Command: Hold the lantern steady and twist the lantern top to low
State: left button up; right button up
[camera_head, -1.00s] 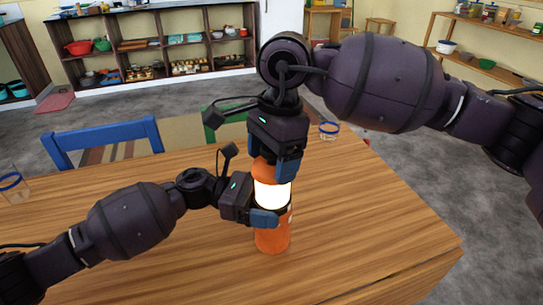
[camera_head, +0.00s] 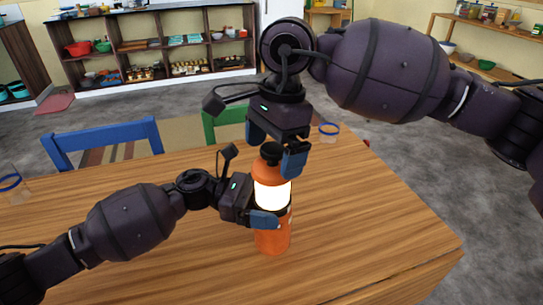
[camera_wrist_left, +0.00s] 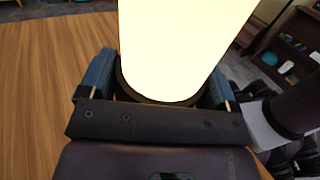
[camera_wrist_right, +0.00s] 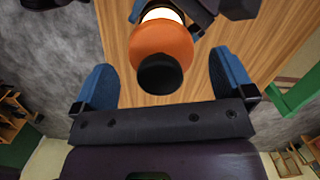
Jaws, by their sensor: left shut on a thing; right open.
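The orange lantern (camera_head: 272,238) stands upright on the wooden table, with a brightly glowing white middle band. Its orange top (camera_head: 268,170) ends in a black knob (camera_head: 271,152). My left gripper (camera_head: 264,218) is shut on the lantern's body just below the glowing band; the left wrist view shows blue fingers on both sides of the glowing band (camera_wrist_left: 180,45). My right gripper (camera_head: 272,155) is open just above the lantern top. In the right wrist view the orange top (camera_wrist_right: 160,42) and black knob (camera_wrist_right: 160,74) lie between the spread blue fingers, apart from them.
The wooden table (camera_head: 360,220) is clear around the lantern. Blue-rimmed glasses stand at its left edge (camera_head: 12,185) and far side (camera_head: 328,130). A blue chair (camera_head: 105,140) and a green chair (camera_head: 222,118) stand behind the table.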

jog(key=r, duration=0.3)
jog(key=d+r, duration=0.1)
jog(key=r, duration=0.5)
jog(key=shift+w+d+r, duration=0.15)
jog(key=shift+w+r, duration=0.25)
pick_arm(q)
jog(key=o, duration=1.1)
jog(key=v, duration=1.2)
